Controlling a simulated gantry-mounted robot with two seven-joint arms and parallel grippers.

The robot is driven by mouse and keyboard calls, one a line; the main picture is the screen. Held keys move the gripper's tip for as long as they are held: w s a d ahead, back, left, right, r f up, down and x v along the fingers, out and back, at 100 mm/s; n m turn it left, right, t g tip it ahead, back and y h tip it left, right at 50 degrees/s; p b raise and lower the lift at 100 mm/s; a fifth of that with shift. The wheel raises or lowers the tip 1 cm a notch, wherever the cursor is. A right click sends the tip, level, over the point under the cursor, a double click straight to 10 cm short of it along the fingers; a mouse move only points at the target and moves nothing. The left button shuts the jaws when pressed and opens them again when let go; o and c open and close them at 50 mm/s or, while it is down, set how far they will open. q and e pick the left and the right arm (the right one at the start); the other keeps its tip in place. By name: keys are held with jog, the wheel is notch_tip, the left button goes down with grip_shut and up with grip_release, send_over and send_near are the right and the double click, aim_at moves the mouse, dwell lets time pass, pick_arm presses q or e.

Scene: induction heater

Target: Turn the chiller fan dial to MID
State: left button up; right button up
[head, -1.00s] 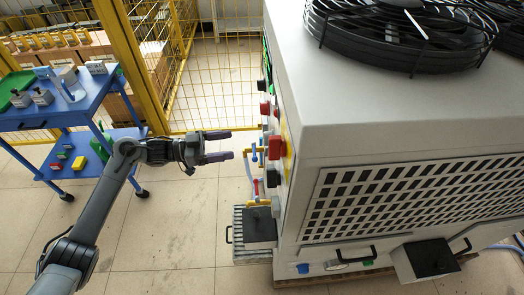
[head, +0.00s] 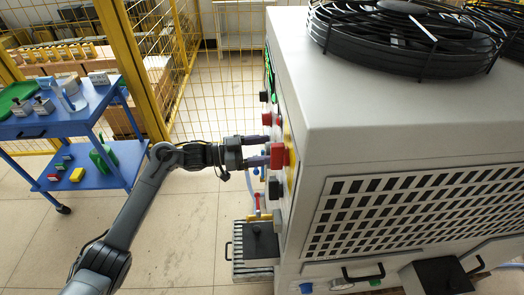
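The machine's control face is seen at a steep angle along the left side of the large grey cabinet (head: 400,115). A black knob (head: 264,96), a smaller red knob (head: 267,119), a large red knob (head: 279,156) and a dark knob (head: 274,188) stick out of it. I cannot tell which is the chiller fan dial, and no MID marking is readable. My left gripper (head: 268,151) is open, its two fingers pointing right at the panel. Its lower fingertip overlaps the large red knob's left edge; I cannot tell whether they touch. My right gripper is not in view.
A black fan guard (head: 410,40) tops the cabinet. A dark box on a slatted ledge (head: 238,262) juts out below the panel. A blue cart (head: 95,168) with tools stands left, before a yellow mesh fence (head: 225,75). Floor between cart and cabinet is open.

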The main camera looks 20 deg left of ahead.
pick_arm(q)
jog(key=c, duration=1.1)
jog(key=shift+o, duration=0.2)
jog(key=n+g+p, duration=0.1)
jog(key=n+p, duration=1)
jog(key=p, duration=0.2)
jog(key=shift+w+p, duration=0.2)
jog(key=shift+p, duration=0.2)
jog(key=shift+n, duration=0.3)
jog(key=o, duration=1.1)
jog(key=shift+c, duration=0.2)
